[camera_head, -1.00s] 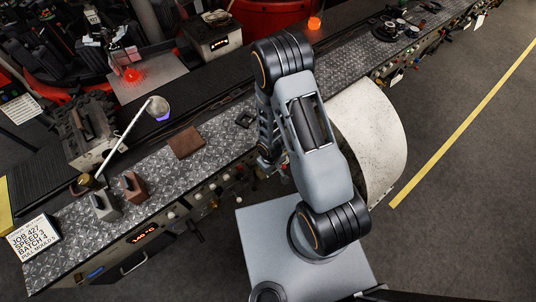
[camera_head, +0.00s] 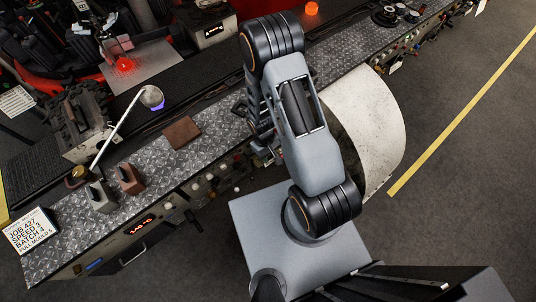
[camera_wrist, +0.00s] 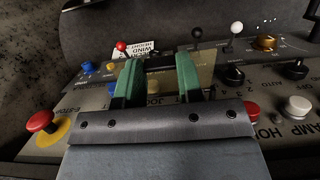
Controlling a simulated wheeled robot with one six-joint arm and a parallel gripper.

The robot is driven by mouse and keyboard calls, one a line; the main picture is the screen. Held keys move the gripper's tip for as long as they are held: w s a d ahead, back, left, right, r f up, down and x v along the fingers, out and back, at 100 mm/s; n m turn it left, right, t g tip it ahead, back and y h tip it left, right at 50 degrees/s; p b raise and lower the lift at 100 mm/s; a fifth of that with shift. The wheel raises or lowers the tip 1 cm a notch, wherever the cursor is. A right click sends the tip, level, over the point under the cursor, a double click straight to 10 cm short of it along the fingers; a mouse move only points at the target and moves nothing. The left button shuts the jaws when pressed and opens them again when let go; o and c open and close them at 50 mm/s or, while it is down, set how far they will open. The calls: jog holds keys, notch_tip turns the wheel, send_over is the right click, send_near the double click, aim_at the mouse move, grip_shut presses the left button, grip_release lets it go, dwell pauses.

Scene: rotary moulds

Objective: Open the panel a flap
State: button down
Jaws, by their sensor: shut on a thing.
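My gripper (camera_wrist: 158,68) shows in the wrist view as two green fingers over a control panel (camera_wrist: 80,105). The fingers stand apart with a dark bar-like part between their tips; they are shut on what I take to be the panel's flap. An olive-brown plate (camera_wrist: 207,70), apparently the flap, shows beside the right finger. How far it is tilted I cannot tell. A yellow button shows low between the fingers. In the head view my arm hides the gripper and the flap at the bench's front edge.
A red E-stop (camera_wrist: 40,121) stands left of the fingers, a red button (camera_wrist: 247,112) and a white knob (camera_wrist: 298,107) right. The metal-topped bench (camera_head: 215,130) holds a brown plate (camera_head: 182,132) and a job sign (camera_head: 32,232). A pale drum (camera_head: 375,125) is right of my arm.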

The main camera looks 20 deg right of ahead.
jog(key=c, duration=0.8)
grip_release()
jog(key=shift+o, duration=0.2)
jog(key=shift+r, duration=0.1)
jog(key=b+v, duration=0.1)
jog(key=v, duration=1.2)
jog(key=shift+w+r, duration=0.2)
jog(key=shift+r, duration=0.15)
